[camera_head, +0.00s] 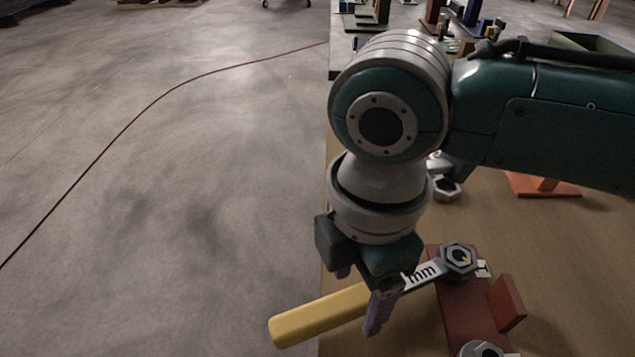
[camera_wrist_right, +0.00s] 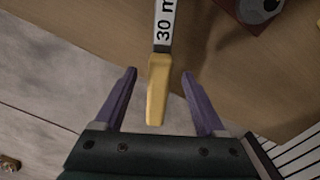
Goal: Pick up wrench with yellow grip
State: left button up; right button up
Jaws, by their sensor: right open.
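The wrench with the yellow grip (camera_head: 320,315) lies near the table's left edge, its grip reaching past that edge. Its metal head sits around a hex nut (camera_head: 459,257) on a dark red stand (camera_head: 465,310). In the right wrist view the yellow grip (camera_wrist_right: 157,88) points down between the fingers, with "30 m" readable on its shaft. My right gripper (camera_head: 358,300) is over the wrench, where the grip meets the shaft. It is open, with one purple finger on each side of the grip in the right wrist view (camera_wrist_right: 164,105). My left gripper is not in view.
The wooden table (camera_head: 490,215) fills the right side; open grey floor (camera_head: 180,180) lies to the left. An orange-red stand (camera_head: 543,185) and a loose nut (camera_head: 445,188) are farther back. Several coloured fixtures stand at the far end.

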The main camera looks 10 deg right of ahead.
jog(key=shift+f, duration=0.3)
grip_shut()
dwell(0.4)
dwell(0.8)
